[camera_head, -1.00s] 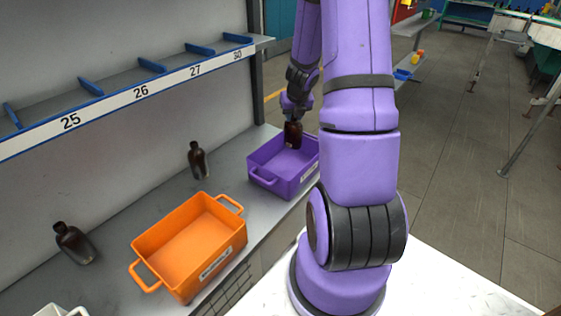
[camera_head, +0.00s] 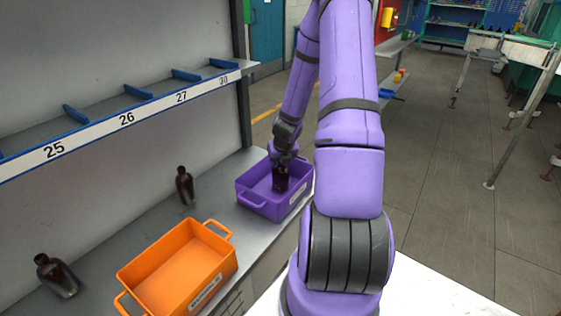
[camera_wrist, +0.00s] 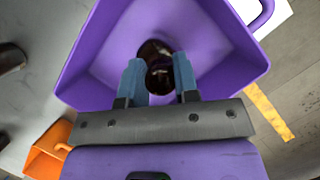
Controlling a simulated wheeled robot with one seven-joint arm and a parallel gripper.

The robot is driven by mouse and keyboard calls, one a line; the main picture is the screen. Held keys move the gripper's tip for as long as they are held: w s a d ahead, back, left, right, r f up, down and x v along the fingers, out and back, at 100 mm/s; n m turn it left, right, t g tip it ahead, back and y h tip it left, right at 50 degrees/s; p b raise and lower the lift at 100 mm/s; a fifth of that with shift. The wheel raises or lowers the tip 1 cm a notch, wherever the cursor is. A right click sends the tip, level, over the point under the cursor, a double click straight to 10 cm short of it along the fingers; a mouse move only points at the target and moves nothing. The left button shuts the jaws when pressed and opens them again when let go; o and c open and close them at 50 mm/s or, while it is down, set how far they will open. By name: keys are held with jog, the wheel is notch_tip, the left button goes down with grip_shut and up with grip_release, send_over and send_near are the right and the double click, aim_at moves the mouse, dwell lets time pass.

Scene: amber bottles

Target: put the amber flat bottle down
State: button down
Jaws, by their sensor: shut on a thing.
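The amber flat bottle (camera_head: 280,180) is dark brown and upright inside the purple crate (camera_head: 262,207), near its middle. My gripper (camera_head: 283,164) is above it, shut on its upper part. In the wrist view the bottle (camera_wrist: 155,52) shows between the two blue-grey fingers of my gripper (camera_wrist: 158,78), with the purple crate's wall (camera_wrist: 85,75) around it. Whether the bottle's base touches the crate floor cannot be told.
An orange crate (camera_head: 165,262) stands nearer on the grey bench. Two other dark bottles, one upright (camera_head: 185,186) and one that looks tilted (camera_head: 56,275), stand by the back wall. A numbered shelf (camera_head: 110,125) runs above the bench.

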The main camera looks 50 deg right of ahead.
jog(key=shift+f, duration=0.25)
jog(key=c, duration=0.9)
grip_release()
jog(key=shift+o, duration=0.2)
jog(key=v, duration=1.2)
jog(key=a+r+n+t+y, duration=0.2)
jog(key=a+r+n, duration=1.6)
jog(key=a+n, duration=0.25)
jog(key=s+a+r+n, duration=0.4)
jog(key=s+n, duration=0.3)
jog(key=n, duration=0.4)
jog(key=s+a+r+n, duration=0.5)
jog(key=s+n, duration=0.3)
jog(key=n, duration=0.3)
jog(key=shift+s+a+g+y, duration=0.25)
jog(key=shift+a+g+y, duration=0.05)
jog(key=shift+a, duration=0.6)
